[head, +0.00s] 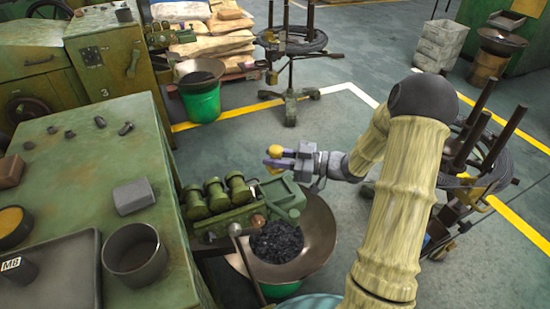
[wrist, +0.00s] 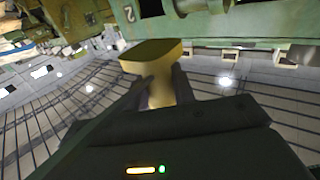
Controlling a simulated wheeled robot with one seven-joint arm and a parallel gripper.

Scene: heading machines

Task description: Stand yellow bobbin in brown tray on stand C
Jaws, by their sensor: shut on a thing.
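My gripper (head: 283,160) is shut on the yellow bobbin (head: 275,152) and holds it in the air above the green machine beside the bench. In the wrist view the bobbin (wrist: 158,62) shows a wide flat flange, with its narrower body between the two fingers (wrist: 160,90). Its lower part is hidden by the gripper. I cannot make out a brown tray or a stand marked C in either view.
A green bench (head: 75,165) at left bears a grey tray (head: 60,275), a dark cup (head: 135,255) and a grey block (head: 133,196). A wide bowl (head: 315,215) of dark pieces stands below my gripper. Wire-coil stands (head: 290,45) stand behind and at right. Open floor (head: 330,120) lies between.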

